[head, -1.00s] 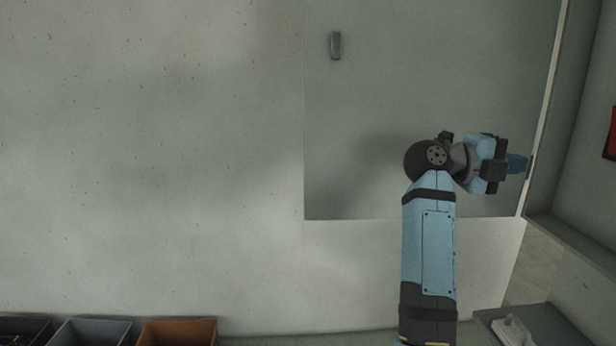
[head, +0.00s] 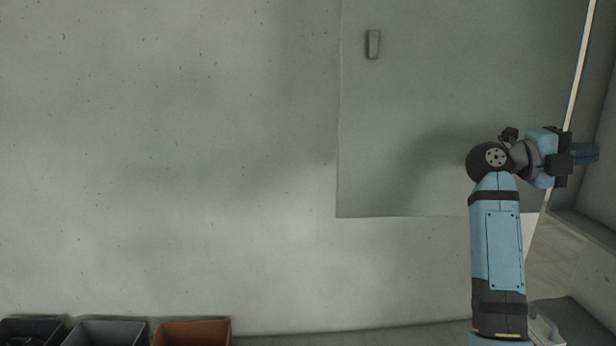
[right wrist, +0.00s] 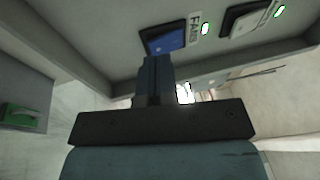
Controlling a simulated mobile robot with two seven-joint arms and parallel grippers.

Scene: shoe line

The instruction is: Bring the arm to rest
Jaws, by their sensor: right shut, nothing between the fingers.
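My right arm rises from the lower right of the head view and bends to the right at its wrist. My right gripper (head: 586,153) is at the right edge, in front of the border of the grey panel (head: 430,120). It points right, shut and empty. In the right wrist view my shut fingers (right wrist: 153,80) point up towards a grey frame with a blue button (right wrist: 165,41) on it. I cannot tell whether they touch it. My left gripper is not in view.
Several bins stand along the bottom left, among them an orange one (head: 192,333). A dark surface with a pale item (head: 545,328) on it is at the lower right. In the right wrist view there is a black and white switch (right wrist: 245,17) and a green part (right wrist: 22,118).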

